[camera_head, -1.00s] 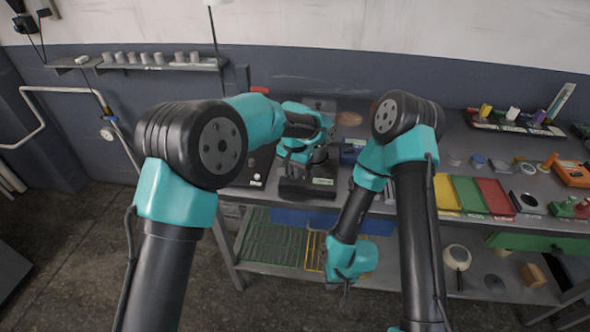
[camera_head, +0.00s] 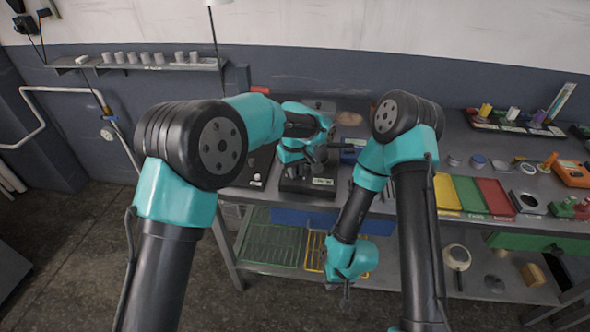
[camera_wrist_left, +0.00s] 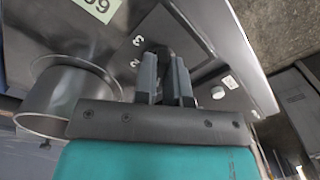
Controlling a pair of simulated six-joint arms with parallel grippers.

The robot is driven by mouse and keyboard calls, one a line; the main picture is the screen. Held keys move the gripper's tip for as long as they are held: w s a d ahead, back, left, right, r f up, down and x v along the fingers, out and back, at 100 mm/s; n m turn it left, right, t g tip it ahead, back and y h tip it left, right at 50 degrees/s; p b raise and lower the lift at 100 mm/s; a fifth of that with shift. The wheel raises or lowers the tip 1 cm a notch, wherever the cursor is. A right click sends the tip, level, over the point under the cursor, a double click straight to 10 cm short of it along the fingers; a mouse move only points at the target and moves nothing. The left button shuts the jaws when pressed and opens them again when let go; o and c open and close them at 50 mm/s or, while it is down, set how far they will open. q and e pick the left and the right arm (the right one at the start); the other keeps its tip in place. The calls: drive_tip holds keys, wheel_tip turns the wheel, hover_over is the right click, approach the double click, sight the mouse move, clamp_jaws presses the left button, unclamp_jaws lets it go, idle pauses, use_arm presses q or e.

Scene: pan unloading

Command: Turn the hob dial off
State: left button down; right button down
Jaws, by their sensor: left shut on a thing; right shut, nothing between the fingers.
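The dark hob (camera_head: 308,187) sits on the bench at the middle, partly covered by my left arm. My left gripper (camera_head: 312,165) is down over it. In the left wrist view, my left gripper (camera_wrist_left: 166,66) is shut on the black hob dial (camera_wrist_left: 157,49), next to the printed 2 and 3. The fingers hide most of the dial, and its exact setting cannot be read. A silver round pan (camera_wrist_left: 66,97) stands beside the gripper in the wrist view. My right gripper (camera_head: 345,292) is shut and empty, low in front of the bench.
Yellow (camera_head: 446,192), green (camera_head: 468,194) and red (camera_head: 495,196) trays lie on the bench to the right. A small white button (camera_wrist_left: 218,92) is near the dial. A lower shelf holds a green rack (camera_head: 270,246) and a pale round pot (camera_head: 457,257).

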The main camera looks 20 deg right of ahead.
use_arm(q)
drive_tip(key=n, duration=0.5)
drive_tip(key=shift+n, duration=0.3)
drive_tip(key=n, duration=0.5)
drive_tip(key=shift+n, duration=0.3)
drive_tip(key=c, duration=1.2)
unclamp_jaws()
wheel_tip(320, 180, up, 17)
drive_tip(key=shift+r, duration=0.2)
